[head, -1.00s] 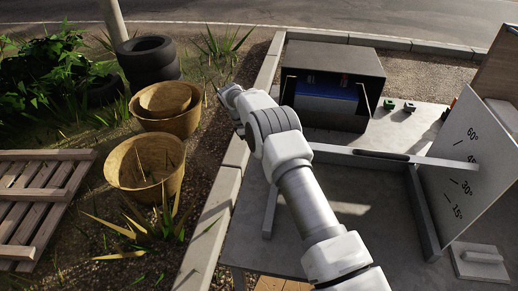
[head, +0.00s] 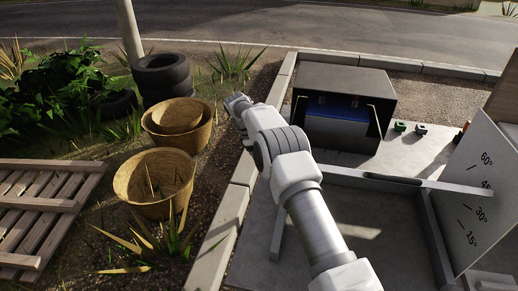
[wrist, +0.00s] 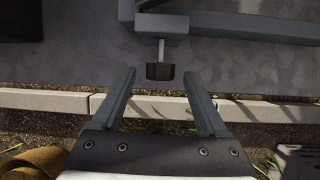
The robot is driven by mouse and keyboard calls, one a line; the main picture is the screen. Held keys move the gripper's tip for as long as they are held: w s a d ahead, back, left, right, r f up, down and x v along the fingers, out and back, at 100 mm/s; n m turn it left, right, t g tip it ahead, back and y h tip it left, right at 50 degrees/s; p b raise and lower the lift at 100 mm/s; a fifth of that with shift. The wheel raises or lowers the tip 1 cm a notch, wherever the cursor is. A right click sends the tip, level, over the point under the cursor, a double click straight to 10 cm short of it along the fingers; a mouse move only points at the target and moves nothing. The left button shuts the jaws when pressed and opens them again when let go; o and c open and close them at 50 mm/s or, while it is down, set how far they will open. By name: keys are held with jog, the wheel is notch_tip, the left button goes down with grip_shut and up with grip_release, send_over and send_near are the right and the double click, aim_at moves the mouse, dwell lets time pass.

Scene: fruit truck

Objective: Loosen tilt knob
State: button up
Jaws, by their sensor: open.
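A dark knob (wrist: 160,71) on a short metal stem shows in the wrist view, sticking out from a grey frame bar (wrist: 163,23). My gripper (wrist: 159,75) is open, with one finger on each side of the knob's line. The knob lies between or just beyond the fingertips, with a gap on both sides. I cannot tell whether it is deep enough to be between them. In the head view my gripper (head: 238,104) is small at the arm's far end, and I cannot make out the knob. A panel (head: 486,200) with angle marks stands at the right by a tilted frame (head: 376,181).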

jog(key=v, duration=0.8)
jog(key=shift+r+p, duration=0.2)
jog(key=shift+p, duration=0.25)
